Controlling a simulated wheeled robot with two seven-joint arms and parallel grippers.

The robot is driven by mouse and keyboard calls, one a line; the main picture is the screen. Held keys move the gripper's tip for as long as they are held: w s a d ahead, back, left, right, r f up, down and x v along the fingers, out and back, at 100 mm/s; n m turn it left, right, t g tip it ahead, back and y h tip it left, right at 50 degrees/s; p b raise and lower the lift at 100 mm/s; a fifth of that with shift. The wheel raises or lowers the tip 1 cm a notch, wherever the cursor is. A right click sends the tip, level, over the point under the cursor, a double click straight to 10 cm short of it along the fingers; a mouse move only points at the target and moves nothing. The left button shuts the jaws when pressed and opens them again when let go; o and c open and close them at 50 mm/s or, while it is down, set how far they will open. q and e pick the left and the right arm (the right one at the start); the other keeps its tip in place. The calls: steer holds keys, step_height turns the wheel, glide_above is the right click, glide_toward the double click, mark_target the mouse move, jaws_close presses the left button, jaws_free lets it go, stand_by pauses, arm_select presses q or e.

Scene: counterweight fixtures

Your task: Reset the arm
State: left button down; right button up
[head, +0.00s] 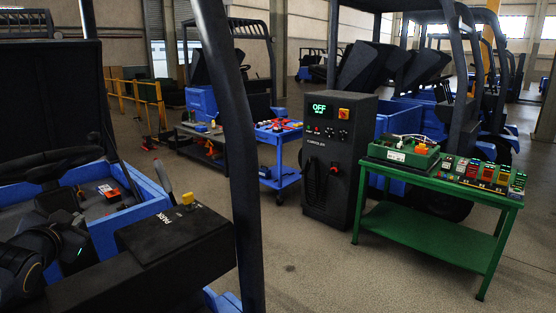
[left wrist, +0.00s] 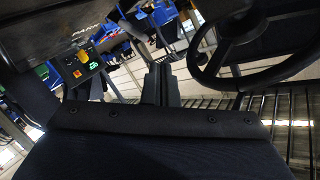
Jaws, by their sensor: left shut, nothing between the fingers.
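My left arm comes in at the lower left of the head view, and its gripper (head: 72,240) is over the blue-sided forklift floor, left of the black console (head: 175,245) marked PARK. A grey lever (head: 163,178) stands tilted on that console beside a yellow part (head: 187,198). In the left wrist view my left gripper's fingers (left wrist: 161,84) are together, with nothing between them. A black steering wheel (left wrist: 243,45) is right of them there; the head view shows its rim (head: 50,165) at the far left. My right gripper is out of view.
A dark forklift post (head: 232,150) rises right of the console. Beyond it stand a black charger (head: 335,155) reading OFF, a blue cart (head: 278,155) and a green table (head: 440,185) bearing several coloured blocks. Open floor lies in front of them.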

arm_select(q)
steer(key=s+d+f+n+g+h, duration=0.2)
steer(key=s+d+f, duration=0.7)
steer(key=s, duration=0.5)
steer(key=s+d+f+n+g+h, duration=0.3)
steer(key=s+d+f+g+h, duration=0.2)
steer(key=s+d, duration=0.9)
step_height(320, 180, down, 4)
steer(key=shift+s+d+f+n+g+h, duration=0.1)
steer(key=shift+s+d+n+g+h, duration=0.15)
steer(key=shift+g, duration=0.95)
steer(key=shift+w+a, duration=0.1)
